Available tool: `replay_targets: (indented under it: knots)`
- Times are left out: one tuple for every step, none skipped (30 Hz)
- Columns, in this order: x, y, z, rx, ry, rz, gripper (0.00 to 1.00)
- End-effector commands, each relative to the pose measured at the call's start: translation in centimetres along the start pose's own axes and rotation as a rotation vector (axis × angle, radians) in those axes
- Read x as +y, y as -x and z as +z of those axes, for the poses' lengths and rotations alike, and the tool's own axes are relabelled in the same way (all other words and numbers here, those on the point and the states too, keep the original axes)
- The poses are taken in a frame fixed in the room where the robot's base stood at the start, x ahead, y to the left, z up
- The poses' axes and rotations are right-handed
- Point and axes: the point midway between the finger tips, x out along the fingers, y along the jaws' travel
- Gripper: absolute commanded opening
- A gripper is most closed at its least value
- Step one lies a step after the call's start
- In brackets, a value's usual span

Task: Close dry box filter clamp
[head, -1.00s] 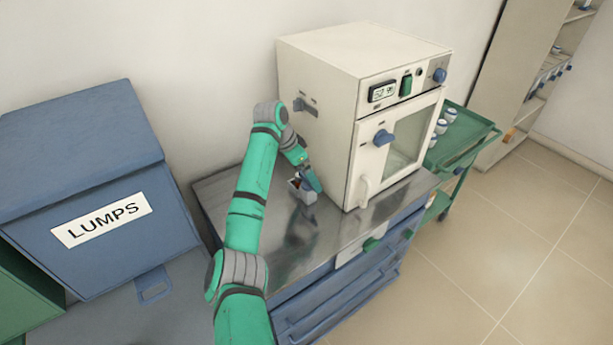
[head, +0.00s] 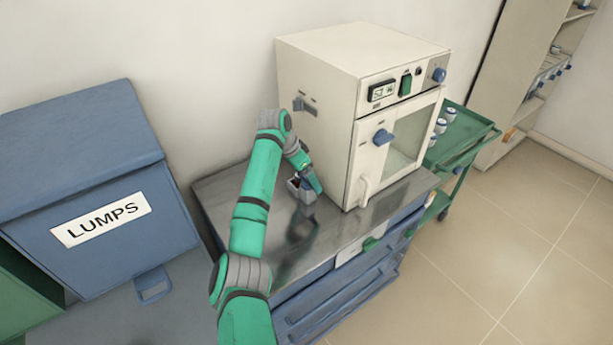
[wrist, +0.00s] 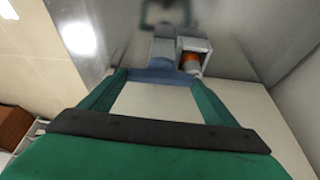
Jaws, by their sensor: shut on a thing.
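The dry box is a cream cabinet (head: 318,72) with a display and a glazed door, standing on a metal bench top. Beside its left wall, a small grey filter housing (head: 308,196) shows in the head view. In the wrist view, the housing (wrist: 208,46) holds an orange cylinder (wrist: 190,62), with a grey block (wrist: 163,50) beside it. A dark blue bar (wrist: 150,76), seemingly the clamp lever, lies between the fingertips of my gripper (wrist: 160,78). My gripper is shut on it. In the head view my gripper (head: 311,178) partly hides the lever and housing.
The box wall stands close to the right of my gripper. A blue bin labelled LUMPS (head: 100,225) is at the left. A green cart (head: 470,125) with white jars stands behind the box at the right. The front of the metal top (head: 345,225) is mostly clear.

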Motion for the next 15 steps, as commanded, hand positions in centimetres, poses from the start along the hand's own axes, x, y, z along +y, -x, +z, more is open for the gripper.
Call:
replay_targets:
  knots:
    - [0.05, 0.0, -0.07, 0.002, 0.022, -0.01, 0.59]
    - [0.07, -0.01, -0.05, 0.002, 0.037, -0.015, 0.59]
    - [0.04, 0.02, -0.01, 0.002, 0.05, -0.021, 0.59]
    - [0.01, 0.06, 0.0, 0.002, 0.057, -0.024, 0.59]
    - [-0.01, 0.09, 0.0, 0.002, 0.06, -0.026, 0.59]
    - [-0.03, 0.1, 0.01, 0.002, 0.06, -0.026, 0.59]
    - [-0.03, 0.1, 0.01, 0.002, 0.06, -0.025, 0.59]
    - [-0.03, 0.1, 0.0, 0.002, 0.059, -0.025, 0.59]
    - [-0.03, 0.1, 0.0, 0.002, 0.059, -0.025, 0.59]
    - [-0.03, 0.1, 0.0, 0.002, 0.059, -0.025, 0.59]
    - [-0.04, 0.1, 0.0, 0.002, 0.059, -0.025, 0.59]
    - [-0.04, 0.1, -0.01, 0.002, 0.059, -0.025, 0.91]
    - [-0.03, 0.1, -0.01, 0.002, 0.059, -0.025, 0.98]
    - [-0.03, 0.09, -0.01, 0.002, 0.059, -0.025, 1.0]
    - [-0.02, 0.08, -0.01, 0.002, 0.058, -0.025, 1.0]
